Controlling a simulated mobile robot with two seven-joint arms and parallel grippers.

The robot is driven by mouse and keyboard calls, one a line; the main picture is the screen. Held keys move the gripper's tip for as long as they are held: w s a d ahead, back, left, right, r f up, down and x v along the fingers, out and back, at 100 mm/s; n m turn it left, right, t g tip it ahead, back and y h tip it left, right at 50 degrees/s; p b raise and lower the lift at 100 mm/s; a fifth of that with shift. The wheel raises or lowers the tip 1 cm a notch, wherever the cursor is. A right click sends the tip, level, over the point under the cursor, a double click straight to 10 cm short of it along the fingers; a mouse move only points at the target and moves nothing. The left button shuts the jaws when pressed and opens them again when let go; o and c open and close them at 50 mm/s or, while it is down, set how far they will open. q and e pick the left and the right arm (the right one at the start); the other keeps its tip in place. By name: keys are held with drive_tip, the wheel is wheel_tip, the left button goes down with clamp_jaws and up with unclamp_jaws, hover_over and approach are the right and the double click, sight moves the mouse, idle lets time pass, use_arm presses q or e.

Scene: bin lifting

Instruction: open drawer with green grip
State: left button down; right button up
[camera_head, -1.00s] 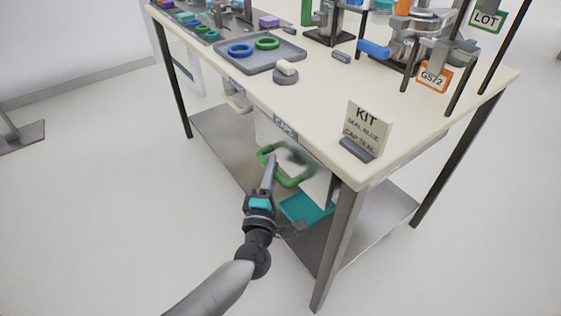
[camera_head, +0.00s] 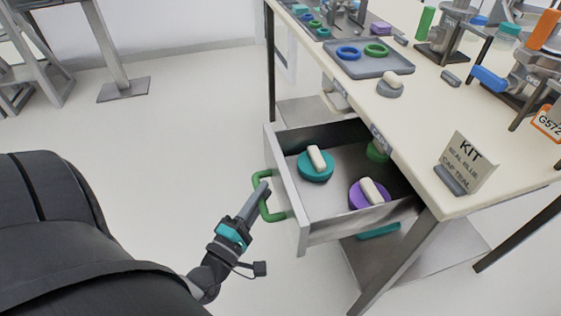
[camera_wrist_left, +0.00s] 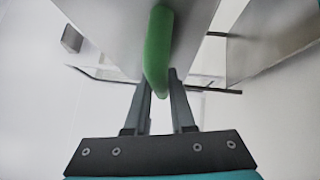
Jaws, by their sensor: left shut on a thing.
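The drawer (camera_head: 317,232) stands pulled out from under the table's near edge, its inside in view. Its green grip (camera_head: 256,187) is on the outer face of the drawer front. My left gripper (camera_head: 262,188) is shut on the green grip. In the left wrist view, the grip (camera_wrist_left: 158,45) passes between the two fingers (camera_wrist_left: 160,90). Inside the drawer lie a teal cap (camera_head: 316,172) and a purple cap (camera_head: 357,197), each with a white bar on top, and a green round thing (camera_head: 377,152) partly hidden by the tabletop. My right gripper is not in view.
The cream table (camera_head: 425,115) holds a KIT sign (camera_head: 468,160) and a grey tray (camera_head: 345,65) with blue and green rings. A teal thing (camera_head: 380,231) lies on the lower shelf. The floor left of the drawer is clear.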

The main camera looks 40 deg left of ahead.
use_arm(q)
drive_tip(key=shift+s+a, duration=0.3)
drive_tip(key=shift+s, duration=0.15)
drive_tip(key=c, duration=0.8)
unclamp_jaws()
drive_tip(key=shift+o, duration=0.2)
drive_tip(key=s+d+f+p, duration=0.1)
drive_tip(key=s+d+f, duration=0.1)
drive_tip(key=s, duration=1.3)
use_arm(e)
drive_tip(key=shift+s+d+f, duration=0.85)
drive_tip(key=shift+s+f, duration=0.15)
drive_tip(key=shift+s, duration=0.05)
